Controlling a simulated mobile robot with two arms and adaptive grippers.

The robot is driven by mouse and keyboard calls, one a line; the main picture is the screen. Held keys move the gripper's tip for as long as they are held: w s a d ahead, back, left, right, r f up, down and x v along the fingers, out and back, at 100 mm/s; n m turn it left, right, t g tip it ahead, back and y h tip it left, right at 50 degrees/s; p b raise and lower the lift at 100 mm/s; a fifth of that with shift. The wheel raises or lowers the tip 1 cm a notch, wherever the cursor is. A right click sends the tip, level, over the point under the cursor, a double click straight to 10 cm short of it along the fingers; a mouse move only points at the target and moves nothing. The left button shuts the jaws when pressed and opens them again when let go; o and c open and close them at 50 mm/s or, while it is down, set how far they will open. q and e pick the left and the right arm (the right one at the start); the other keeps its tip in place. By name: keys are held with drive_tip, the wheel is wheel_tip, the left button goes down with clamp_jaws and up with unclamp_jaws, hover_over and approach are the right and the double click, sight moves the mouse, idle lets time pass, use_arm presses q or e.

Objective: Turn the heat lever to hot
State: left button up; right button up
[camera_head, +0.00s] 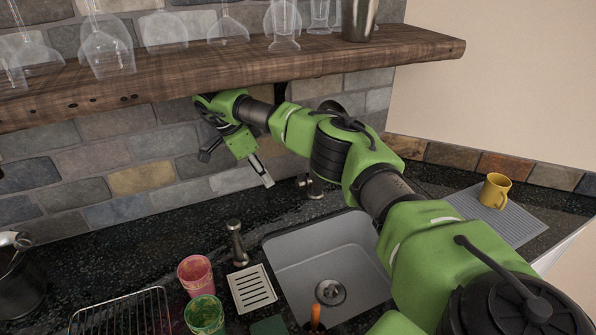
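A small dark metal fixture (310,186) stands on the counter behind the sink, partly under my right arm. It looks like the tap with its lever, but I cannot make out the lever or its setting. My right gripper (265,178) hangs from the bent green wrist below the shelf, pointing down and slightly right. Its pale fingertip is left of the fixture and appears apart from it. My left gripper is not in view.
The grey sink (300,250) lies below. A dark dispenser (237,245), pink cup (195,275), green cup (204,315) and slotted white dish (252,289) stand left. The wooden shelf (200,75) with glasses overhangs my wrist. A yellow mug (494,190) sits right.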

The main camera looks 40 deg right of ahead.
sight(300, 173)
drive_tip(key=s+d+p, duration=0.1)
drive_tip(key=d, duration=0.2)
drive_tip(key=s+d+f+p, duration=0.1)
drive_tip(key=d+p, duration=0.1)
drive_tip(key=d, duration=0.1)
drive_tip(key=s+d+p, duration=0.1)
drive_tip(key=d, duration=0.2)
drive_tip(key=shift+s+d+f+p, duration=0.15)
drive_tip(key=shift+d+f+p, duration=0.1)
drive_tip(key=shift+d+p, duration=0.1)
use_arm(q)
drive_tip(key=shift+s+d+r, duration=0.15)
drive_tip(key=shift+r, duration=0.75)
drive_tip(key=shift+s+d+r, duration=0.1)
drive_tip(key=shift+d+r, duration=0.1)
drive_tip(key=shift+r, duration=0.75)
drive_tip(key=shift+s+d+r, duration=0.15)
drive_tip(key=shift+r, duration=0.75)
use_arm(e)
drive_tip(key=shift+d+f, duration=0.15)
drive_tip(key=shift+f, duration=0.55)
clamp_jaws()
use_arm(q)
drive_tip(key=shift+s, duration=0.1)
